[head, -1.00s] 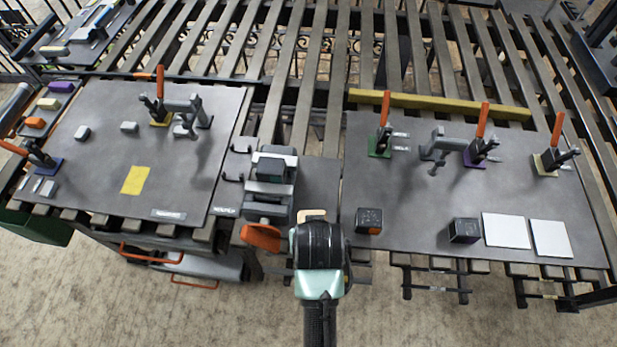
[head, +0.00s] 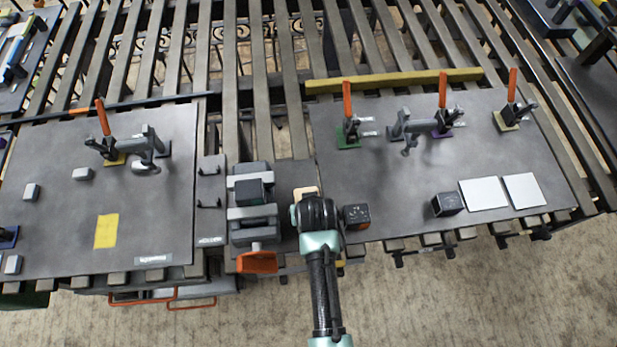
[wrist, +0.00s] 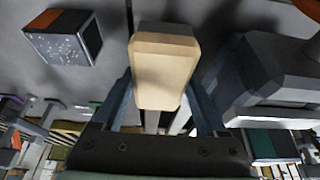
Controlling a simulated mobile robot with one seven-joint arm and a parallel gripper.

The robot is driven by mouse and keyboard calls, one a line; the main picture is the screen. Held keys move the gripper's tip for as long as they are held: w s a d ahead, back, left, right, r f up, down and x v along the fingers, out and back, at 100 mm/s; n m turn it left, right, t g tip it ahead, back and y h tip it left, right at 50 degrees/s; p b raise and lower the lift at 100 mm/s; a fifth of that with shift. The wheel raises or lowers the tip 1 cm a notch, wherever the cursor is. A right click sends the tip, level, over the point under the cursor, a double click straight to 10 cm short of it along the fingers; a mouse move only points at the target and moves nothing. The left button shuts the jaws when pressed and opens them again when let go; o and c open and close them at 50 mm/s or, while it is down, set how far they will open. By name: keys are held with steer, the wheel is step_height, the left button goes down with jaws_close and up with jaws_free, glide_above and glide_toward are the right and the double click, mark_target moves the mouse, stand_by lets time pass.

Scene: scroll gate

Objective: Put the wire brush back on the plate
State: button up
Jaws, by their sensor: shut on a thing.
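My gripper (wrist: 163,92) is shut on a pale tan block, which I take to be the back of the wire brush (wrist: 165,68); no bristles show. In the head view the tan end of the brush (head: 305,192) shows just beyond my wrist, which hides the fingers. The brush is over the narrow middle plate (head: 287,175), between the vise and a dark cube. I cannot tell whether it touches the plate. A large dark plate (head: 400,170) lies to the right and another (head: 60,190) to the left.
The grey vise (head: 253,225) with an orange handle (head: 257,262) stands close left of my gripper. The dark cube (head: 356,216) is close right. Another dark cube (head: 447,204), two white squares (head: 483,193) and several orange-handled clamps (head: 347,115) stand on the right plate.

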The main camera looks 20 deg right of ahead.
steer(key=shift+f, duration=1.05)
steer(key=shift+f, duration=0.1)
steer(key=shift+f, duration=0.15)
steer(key=o, duration=1.2)
steer(key=shift+o, duration=0.2)
steer(key=shift+r, duration=0.35)
steer(key=v, duration=1.1)
steer(key=shift+s+a+r, duration=0.1)
steer(key=shift+s+r, duration=0.05)
steer(key=shift+r, duration=0.25)
